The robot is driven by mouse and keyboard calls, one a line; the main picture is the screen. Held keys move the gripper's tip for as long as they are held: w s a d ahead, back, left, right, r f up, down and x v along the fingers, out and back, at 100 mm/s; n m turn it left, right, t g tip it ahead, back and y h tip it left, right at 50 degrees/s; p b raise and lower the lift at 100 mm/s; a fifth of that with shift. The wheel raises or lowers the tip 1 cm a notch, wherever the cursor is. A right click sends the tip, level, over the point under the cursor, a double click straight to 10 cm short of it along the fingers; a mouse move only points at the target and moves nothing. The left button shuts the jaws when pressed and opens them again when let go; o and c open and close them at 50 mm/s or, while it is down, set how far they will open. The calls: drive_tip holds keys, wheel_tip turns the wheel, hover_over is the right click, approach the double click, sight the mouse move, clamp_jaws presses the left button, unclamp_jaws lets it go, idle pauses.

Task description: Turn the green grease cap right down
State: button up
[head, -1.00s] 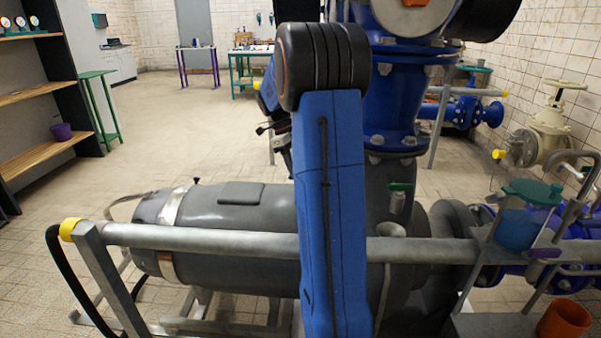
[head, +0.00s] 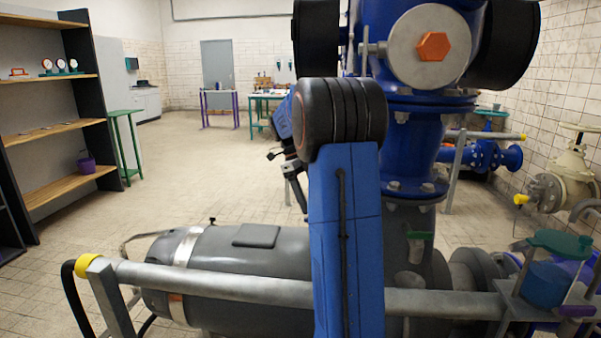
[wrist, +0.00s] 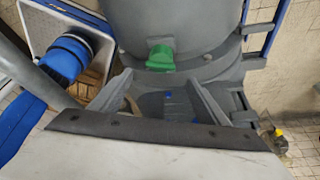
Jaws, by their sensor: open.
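The green grease cap (wrist: 161,56) shows in the wrist view on a grey rounded housing, beyond my gripper. Its green top (head: 420,235) also shows in the head view, low on the grey pump body, just right of my arm. My gripper (wrist: 163,93) is open in the wrist view, its two grey fingers spread below the cap in the picture. They appear apart from the cap, with nothing held between them. In the head view my arm covers part of the pump, and the fingers cannot be made out clearly.
A grey rail (head: 240,285) with a yellow end runs across the front. A blue pot (head: 545,285) with a green lid stands on a bracket at the right. The large grey motor (head: 215,255) lies to the left. Open tiled floor (head: 170,180) extends behind it.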

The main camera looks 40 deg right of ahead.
drive_tip(key=v, duration=1.1)
drive_tip(key=shift+s, duration=0.1)
